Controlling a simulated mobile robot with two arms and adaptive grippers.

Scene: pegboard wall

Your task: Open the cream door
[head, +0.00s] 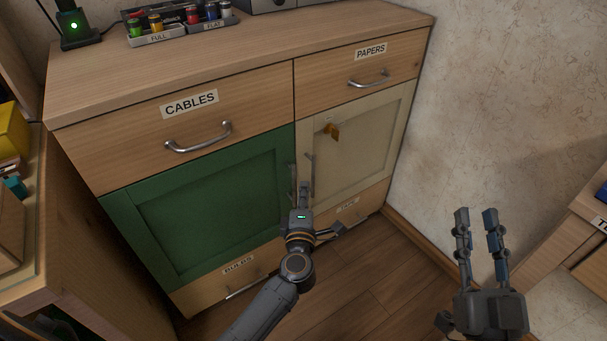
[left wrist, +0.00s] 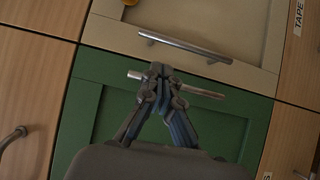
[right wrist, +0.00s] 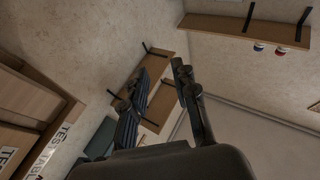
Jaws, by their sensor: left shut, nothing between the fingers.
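The cream door (head: 362,150) is in the cabinet's right half, below the PAPERS drawer, and looks closed. Its bar handle (head: 310,170) stands near its left edge; it also shows in the left wrist view (left wrist: 185,47). My left gripper (head: 305,188) is shut and empty in front of the seam between the cream and green doors. In the left wrist view its fingertips (left wrist: 161,70) overlap the green door's handle (left wrist: 205,91); contact cannot be told. My right gripper (head: 476,212) is open and empty, away from the cabinet at right.
The green door (head: 205,205) looks closed beside the cream one. The CABLES drawer (head: 190,130) and PAPERS drawer (head: 350,75) above are shut. Low drawers lie below the doors. A wall (head: 500,90) stands close on the right. The floor (head: 365,275) in front is clear.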

